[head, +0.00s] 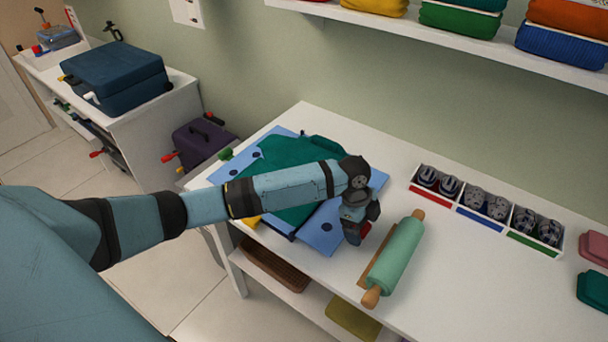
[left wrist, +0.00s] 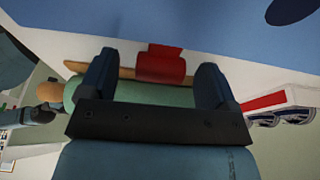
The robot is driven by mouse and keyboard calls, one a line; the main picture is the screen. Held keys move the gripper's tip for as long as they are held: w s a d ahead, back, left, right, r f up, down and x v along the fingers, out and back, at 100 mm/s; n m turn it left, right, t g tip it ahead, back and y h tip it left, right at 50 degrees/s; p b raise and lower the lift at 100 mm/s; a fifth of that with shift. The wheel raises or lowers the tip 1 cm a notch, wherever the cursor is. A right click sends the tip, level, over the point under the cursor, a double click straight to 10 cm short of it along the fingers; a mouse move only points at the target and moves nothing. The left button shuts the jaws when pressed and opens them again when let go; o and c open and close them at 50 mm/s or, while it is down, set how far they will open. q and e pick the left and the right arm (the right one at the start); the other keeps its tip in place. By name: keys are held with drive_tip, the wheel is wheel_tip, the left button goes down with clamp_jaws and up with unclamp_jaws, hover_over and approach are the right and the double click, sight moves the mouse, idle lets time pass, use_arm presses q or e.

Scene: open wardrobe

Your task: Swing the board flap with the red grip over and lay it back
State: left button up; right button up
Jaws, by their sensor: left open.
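A blue folding board (head: 322,236) lies on the white table with a dark green garment (head: 290,160) spread on it. My left arm crosses over it and hides part of both. The red grip (head: 365,230) is at the board's right side, partly hidden by my left gripper (head: 358,222). In the left wrist view the red grip (left wrist: 160,64) sticks out from the edge of the blue flap (left wrist: 215,25). The open fingers of my left gripper (left wrist: 157,66) stand on either side of it, with gaps showing.
A green rolling pin (head: 398,253) lies just right of the board. A divided tray (head: 408,186) with shoes stands farther right. The board also has a green grip (head: 225,154) and a yellow grip (head: 250,220). A shelf (head: 440,32) with folded clothes hangs above.

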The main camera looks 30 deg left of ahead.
use_arm(q)
drive_tip(key=shift+r+p, duration=0.55)
wheel_tip(320, 180, up, 4)
drive_tip(key=p, duration=0.4)
drive_tip(key=shift+r, duration=0.15)
wheel_tip(320, 180, up, 4)
drive_tip(key=p, duration=0.3)
drive_tip(key=shift+p, duration=0.4)
drive_tip(key=shift+f, duration=0.2)
